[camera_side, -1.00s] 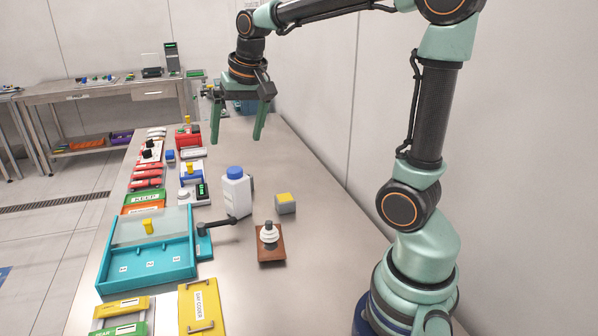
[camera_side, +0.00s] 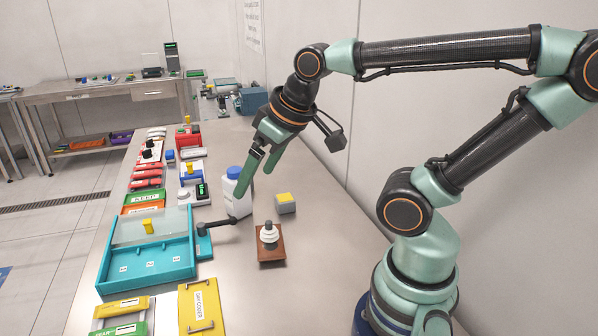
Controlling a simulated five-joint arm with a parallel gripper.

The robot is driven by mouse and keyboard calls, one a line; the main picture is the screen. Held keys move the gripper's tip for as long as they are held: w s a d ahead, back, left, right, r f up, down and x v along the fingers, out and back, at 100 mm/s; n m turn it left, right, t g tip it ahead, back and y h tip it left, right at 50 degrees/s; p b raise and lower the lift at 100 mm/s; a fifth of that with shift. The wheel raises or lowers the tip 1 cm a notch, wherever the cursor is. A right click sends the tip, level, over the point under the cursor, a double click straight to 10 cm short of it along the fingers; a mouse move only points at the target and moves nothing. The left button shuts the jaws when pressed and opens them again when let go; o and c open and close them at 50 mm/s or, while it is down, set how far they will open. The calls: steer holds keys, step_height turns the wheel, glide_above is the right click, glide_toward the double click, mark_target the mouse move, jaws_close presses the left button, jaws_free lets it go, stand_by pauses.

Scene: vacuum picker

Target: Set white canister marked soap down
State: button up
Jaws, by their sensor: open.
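The white canister (camera_side: 232,205) with a blue cap stands upright on the steel table, right of the teal tray. No soap marking can be read on it from here. My gripper (camera_side: 255,180) is open and tilted, with its green fingers pointing down and left. One finger overlaps the canister's right side in the picture and hides part of it. I cannot tell whether the finger touches it.
A grey block with a yellow top (camera_side: 285,203) and a brown base with a white stacked knob (camera_side: 269,242) stand right of the canister. The teal tray (camera_side: 190,262) with a black-handled lever (camera_side: 218,224) is at its left.

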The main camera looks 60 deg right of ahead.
steer(key=m+g, duration=0.6)
steer(key=m, duration=1.5)
glide_above(234, 169)
step_height(234, 169, down, 8)
steer(key=shift+w+r, duration=0.1)
steer(key=shift+d+f+m, duration=0.1)
steer(key=shift+f+m, duration=0.25)
steer(key=shift+m, duration=0.05)
step_height(234, 169, down, 6)
steer(key=shift+f, duration=0.25)
steer(key=shift+s+f, duration=0.15)
steer(key=shift+f, duration=1.2)
steer(key=shift+s+f, duration=0.1)
steer(key=shift+f, duration=1.2)
